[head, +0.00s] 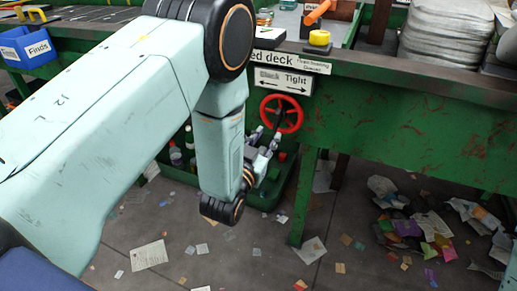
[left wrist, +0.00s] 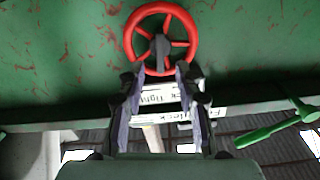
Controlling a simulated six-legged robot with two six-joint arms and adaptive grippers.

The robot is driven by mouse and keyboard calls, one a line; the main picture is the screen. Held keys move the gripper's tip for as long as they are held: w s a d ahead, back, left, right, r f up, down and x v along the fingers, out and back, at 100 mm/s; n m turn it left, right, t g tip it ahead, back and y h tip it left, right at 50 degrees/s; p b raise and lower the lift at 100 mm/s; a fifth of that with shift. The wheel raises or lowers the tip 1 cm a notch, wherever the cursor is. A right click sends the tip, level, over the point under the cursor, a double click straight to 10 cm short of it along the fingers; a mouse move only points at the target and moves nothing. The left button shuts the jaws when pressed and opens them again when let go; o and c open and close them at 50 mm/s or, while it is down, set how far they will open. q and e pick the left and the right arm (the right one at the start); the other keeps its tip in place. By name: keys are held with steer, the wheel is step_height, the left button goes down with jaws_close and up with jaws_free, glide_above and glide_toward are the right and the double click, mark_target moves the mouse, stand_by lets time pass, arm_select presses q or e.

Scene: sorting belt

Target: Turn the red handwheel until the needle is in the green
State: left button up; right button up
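The red handwheel (head: 295,104) is mounted on the green side of the belt frame, below a white "Slack / Tight" sign (head: 283,81) with arrows. My left gripper (head: 266,138) is just below and left of the wheel in the head view. In the left wrist view, the handwheel (left wrist: 132,38) is straight ahead, and the fingers of my left gripper (left wrist: 161,72) are apart with nothing held. The fingertips are close to the rim; whether they touch it I cannot tell. No needle or green zone shows in either view. My right gripper is not in view.
A green crate (head: 262,199) with bottles stands under the frame, partly behind my left arm. A green leg (head: 305,200) stands right of it. A yellow button (head: 319,38) and an orange handle (head: 318,12) are above. Paper scraps (head: 430,226) litter the floor.

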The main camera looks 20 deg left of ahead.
arm_select(q)
steer(key=s, duration=0.5)
steer(key=shift+s+a, duration=0.1)
steer(key=shift+a, duration=0.1)
